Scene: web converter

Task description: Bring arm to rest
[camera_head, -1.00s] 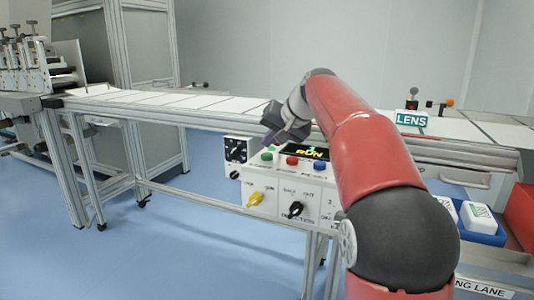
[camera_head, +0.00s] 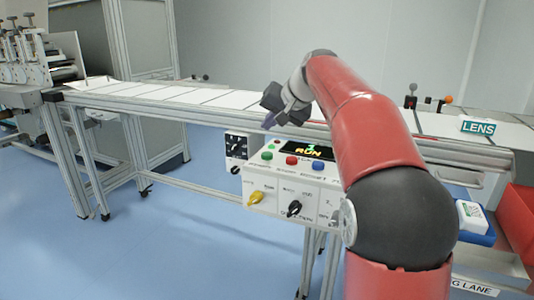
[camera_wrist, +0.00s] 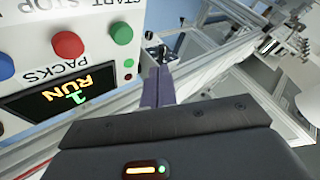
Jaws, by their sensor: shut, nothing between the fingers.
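My gripper (camera_head: 268,120) hangs above the left part of the white control panel (camera_head: 285,195), with a gap below it in the head view. Its purple fingers (camera_wrist: 158,86) are together and hold nothing in the wrist view. The panel's lit display (camera_head: 308,151) reads RUN with a digit above it; the display also shows in the wrist view (camera_wrist: 75,92). My red arm reaches up from the lower right and bends left to the gripper. It hides part of the conveyor and the panel's right side.
The conveyor (camera_head: 160,97) with white sheets runs behind the panel. A white box (camera_head: 472,215) sits in a blue tray (camera_head: 478,238) beside a red bin (camera_head: 518,222). Blue floor (camera_head: 150,240) at left is open.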

